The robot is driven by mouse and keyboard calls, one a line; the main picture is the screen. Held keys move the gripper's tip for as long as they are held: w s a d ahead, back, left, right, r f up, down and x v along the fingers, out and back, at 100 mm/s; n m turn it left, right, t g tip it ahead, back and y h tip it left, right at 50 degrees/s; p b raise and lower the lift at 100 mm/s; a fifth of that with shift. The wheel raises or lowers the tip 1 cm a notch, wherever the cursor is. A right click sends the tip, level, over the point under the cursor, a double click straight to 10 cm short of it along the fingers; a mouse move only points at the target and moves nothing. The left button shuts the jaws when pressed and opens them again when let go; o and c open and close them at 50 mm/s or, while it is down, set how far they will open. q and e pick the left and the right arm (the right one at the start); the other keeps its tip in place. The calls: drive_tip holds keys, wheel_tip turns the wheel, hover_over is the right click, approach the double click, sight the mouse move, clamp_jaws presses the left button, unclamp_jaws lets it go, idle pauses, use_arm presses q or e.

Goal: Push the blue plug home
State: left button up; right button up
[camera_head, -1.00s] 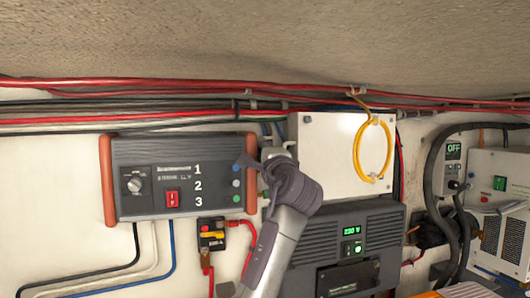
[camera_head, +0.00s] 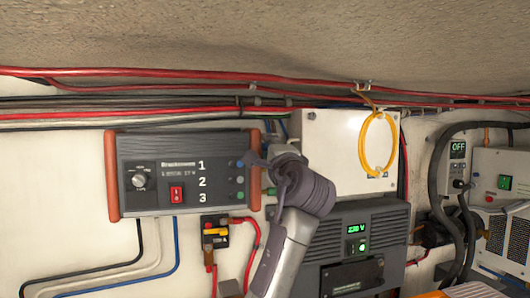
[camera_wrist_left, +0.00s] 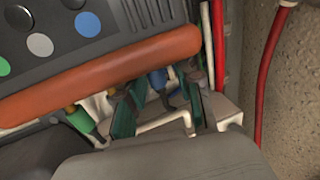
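The grey charger box (camera_head: 150,150) has orange side bumpers and ports marked 1, 2, 3 with coloured dots. The blue plug (camera_wrist_left: 158,79) shows in the left wrist view behind the orange bumper (camera_wrist_left: 110,72), on the side beyond the blue dot. How deep it sits is hidden. My left gripper (camera_wrist_left: 160,108) has its two teal-padded fingers apart, one on each side of the blue plug, with a gap between. In the head view my left gripper (camera_head: 256,161) is at the box's upper right edge, mostly behind its own wrist. My right gripper is not seen.
A green plug (camera_wrist_left: 78,118) is close beside the left finger. A white box with a yellow cable loop (camera_head: 378,146) and a dark 230 V unit (camera_head: 385,222) stand close to the right of my arm. Red cables (camera_head: 180,78) run above.

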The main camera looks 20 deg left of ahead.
use_arm(q)
drive_tip(key=shift+r+b+v, duration=0.2)
drive_tip(key=shift+b+v, duration=0.05)
drive_tip(key=shift+v, duration=0.5)
drive_tip(key=shift+r+b+v, duration=0.15)
drive_tip(key=shift+b+v, duration=0.05)
drive_tip(key=shift+v, duration=0.6)
drive_tip(key=shift+r+b+v, duration=0.2)
drive_tip(key=shift+b+v, duration=0.05)
drive_tip(key=shift+v, duration=0.5)
